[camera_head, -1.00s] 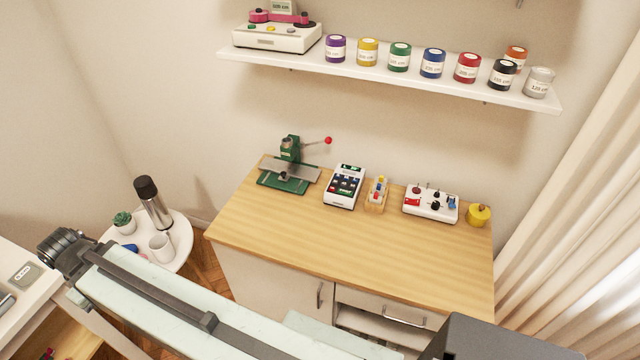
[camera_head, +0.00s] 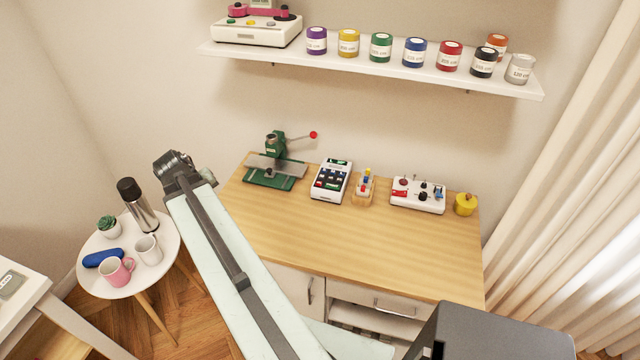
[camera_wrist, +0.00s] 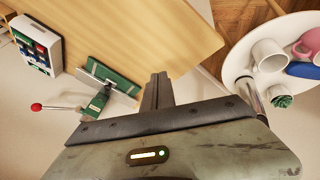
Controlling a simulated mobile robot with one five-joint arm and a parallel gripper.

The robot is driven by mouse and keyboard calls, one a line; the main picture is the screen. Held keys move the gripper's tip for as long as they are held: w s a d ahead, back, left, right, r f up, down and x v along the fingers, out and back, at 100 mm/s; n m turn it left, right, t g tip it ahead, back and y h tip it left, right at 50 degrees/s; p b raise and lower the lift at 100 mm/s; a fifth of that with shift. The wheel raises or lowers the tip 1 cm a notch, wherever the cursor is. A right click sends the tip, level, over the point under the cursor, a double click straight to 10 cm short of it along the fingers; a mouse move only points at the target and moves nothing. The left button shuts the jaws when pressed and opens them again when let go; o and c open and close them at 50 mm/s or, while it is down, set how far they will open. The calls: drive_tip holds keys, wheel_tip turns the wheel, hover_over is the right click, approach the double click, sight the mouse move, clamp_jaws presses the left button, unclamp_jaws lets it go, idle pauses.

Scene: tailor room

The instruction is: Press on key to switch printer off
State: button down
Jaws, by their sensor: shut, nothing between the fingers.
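A white device with dark, green, blue and red keys (camera_head: 331,181) stands on the wooden cabinet top (camera_head: 350,240), between a green press and a small wooden holder; it looks like the printer, but no label is readable. In the wrist view the device (camera_wrist: 36,45) is at the upper left, its keys small and seen at an angle. My gripper (camera_wrist: 158,78) is shut and empty, right of the green press in that view and well apart from the device. In the head view the end of my arm is left of the cabinet top and the fingers are hidden.
The green press (camera_head: 272,168) has a red-knobbed lever sticking out. A white control box (camera_head: 418,195) and a yellow pot (camera_head: 465,204) stand at the right. A round white table (camera_head: 95,245) holds mugs and a flask. A shelf (camera_head: 370,68) hangs above.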

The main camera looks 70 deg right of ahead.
drive_tip(key=s+d+r+m+g+h, duration=0.2)
drive_tip(key=s+d+m, duration=0.1)
drive_tip(key=s+d, duration=1.05)
drive_tip(key=r+m+g+h, duration=0.1)
drive_tip(key=r+m+h, duration=0.1)
hover_over(317, 184)
drive_tip(key=shift+s+b, duration=0.1)
drive_tip(key=shift+b, duration=0.3)
drive_tip(key=shift+f, duration=0.15)
wheel_tip(317, 184, down, 9)
drive_tip(key=b, duration=0.9)
drive_tip(key=shift+r, duration=0.2)
drive_tip(key=shift+f, duration=0.15)
drive_tip(key=shift+f+b, duration=0.3)
drive_tip(key=shift+b, duration=0.05)
